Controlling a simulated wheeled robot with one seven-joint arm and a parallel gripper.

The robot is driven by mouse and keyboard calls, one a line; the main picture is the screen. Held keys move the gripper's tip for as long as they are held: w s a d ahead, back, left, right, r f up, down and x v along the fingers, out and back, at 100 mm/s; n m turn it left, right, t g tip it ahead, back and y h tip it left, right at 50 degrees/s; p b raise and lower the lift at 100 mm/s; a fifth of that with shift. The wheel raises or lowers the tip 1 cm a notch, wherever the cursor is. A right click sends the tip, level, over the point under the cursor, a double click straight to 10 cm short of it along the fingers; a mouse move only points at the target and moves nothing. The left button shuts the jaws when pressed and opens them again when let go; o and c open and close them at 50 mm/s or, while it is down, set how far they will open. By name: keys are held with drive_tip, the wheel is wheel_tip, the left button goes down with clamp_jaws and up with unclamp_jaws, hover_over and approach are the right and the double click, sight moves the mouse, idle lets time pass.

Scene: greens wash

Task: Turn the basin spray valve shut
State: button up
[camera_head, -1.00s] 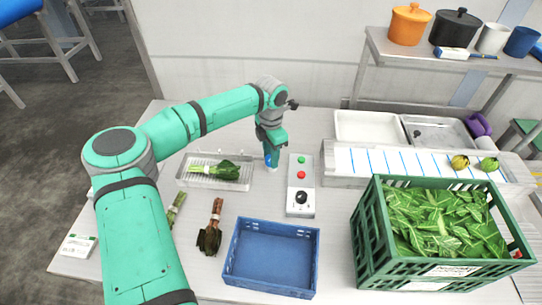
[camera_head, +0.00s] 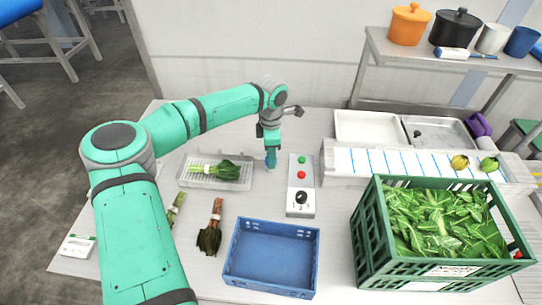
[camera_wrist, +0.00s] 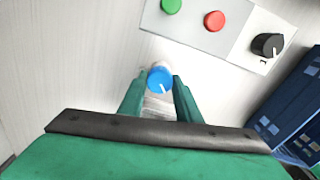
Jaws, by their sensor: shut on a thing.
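The spray valve has a round blue knob (camera_wrist: 160,79) with a white pointer line, which points to the lower right in the wrist view. My gripper (camera_wrist: 159,88) has its two green fingers on either side of this knob and is shut on it. In the head view my gripper (camera_head: 271,163) points down at the table, just left of the control box, and mostly hides the knob. The valve's body below the knob is largely hidden by the fingers.
The control box (camera_head: 301,186) with green and red buttons and a black dial stands right of my gripper. A clear tray (camera_head: 188,184) with bunched greens lies left. A blue crate (camera_head: 271,259) is in front. A green crate (camera_head: 372,243) of leaves and a blue-striped trough (camera_head: 345,160) are right.

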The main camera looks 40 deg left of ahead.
drive_tip(key=o, duration=1.1)
drive_tip(key=shift+c, duration=0.2)
wheel_tip(320, 180, up, 11)
